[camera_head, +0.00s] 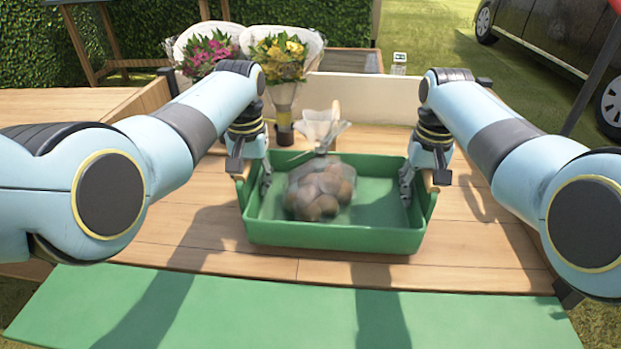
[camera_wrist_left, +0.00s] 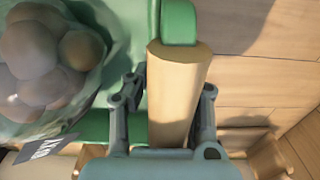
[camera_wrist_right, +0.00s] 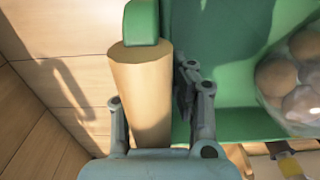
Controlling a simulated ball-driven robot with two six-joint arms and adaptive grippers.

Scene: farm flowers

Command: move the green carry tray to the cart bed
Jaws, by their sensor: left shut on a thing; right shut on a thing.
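The green carry tray (camera_head: 335,239) is in the middle of the head view, over the wooden planks, with a wooden handle at each end. A clear bag of round brown items (camera_head: 320,190) lies in it, left of centre. My left gripper (camera_head: 252,180) is shut on the tray's left wooden handle (camera_wrist_left: 178,95), with one finger on each side of it. My right gripper (camera_head: 422,178) is shut on the right wooden handle (camera_wrist_right: 142,95) in the same way. I cannot tell whether the tray touches the planks.
A green mat (camera_head: 290,310) lies along the near edge. Behind the tray stand a pink bouquet (camera_head: 207,52), a yellow bouquet (camera_head: 279,58) and a clear-wrapped thing (camera_head: 322,128). A low white board (camera_head: 365,98) runs behind. A dark car (camera_head: 545,40) is at back right.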

